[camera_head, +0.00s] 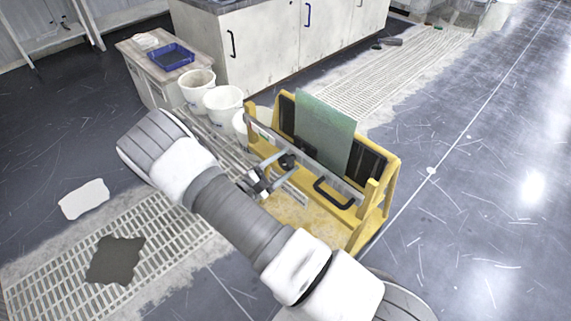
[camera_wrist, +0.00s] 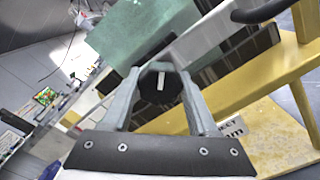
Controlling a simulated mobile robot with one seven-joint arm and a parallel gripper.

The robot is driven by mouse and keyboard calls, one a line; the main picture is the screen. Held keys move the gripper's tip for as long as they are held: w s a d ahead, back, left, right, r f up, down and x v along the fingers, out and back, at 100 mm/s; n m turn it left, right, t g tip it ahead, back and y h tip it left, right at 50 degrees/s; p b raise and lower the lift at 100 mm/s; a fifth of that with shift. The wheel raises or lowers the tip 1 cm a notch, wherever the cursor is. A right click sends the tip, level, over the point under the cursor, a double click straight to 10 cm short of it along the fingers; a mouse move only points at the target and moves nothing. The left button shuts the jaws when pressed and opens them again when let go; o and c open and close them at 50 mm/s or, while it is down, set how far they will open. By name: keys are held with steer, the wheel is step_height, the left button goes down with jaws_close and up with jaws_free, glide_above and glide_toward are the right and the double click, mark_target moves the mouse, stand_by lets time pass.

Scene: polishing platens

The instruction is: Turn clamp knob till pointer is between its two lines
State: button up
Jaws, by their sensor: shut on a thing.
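The black clamp knob (camera_wrist: 160,86) sits between the two grey fingers of my gripper (camera_wrist: 159,78) in the wrist view, with the fingers closed on its sides. Its white pointer mark points nearly straight up in that picture. I cannot make out the two lines around it. In the head view, the dark knob (camera_head: 287,161) shows at the front of the clamp bar (camera_head: 318,174). My gripper (camera_head: 276,166) reaches it from the lower left. The clamp bar runs across a yellow stand (camera_head: 392,172) that holds an upright green plate (camera_head: 325,130).
A black handle (camera_head: 333,194) juts from the stand right of the knob. White buckets (camera_head: 222,103) stand to the left of the stand. A cabinet (camera_head: 270,42) and a low table with a blue tray (camera_head: 171,57) are behind. Open floor lies to the right.

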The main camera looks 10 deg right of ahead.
steer(key=shift+m, duration=0.3)
stand_by(0.4)
steer(key=o, duration=1.3)
steer(key=shift+o, duration=0.2)
steer(key=shift+a, duration=0.15)
steer(key=p+v, duration=0.2)
steer(key=v, duration=1.5)
steer(key=shift+s, duration=0.15)
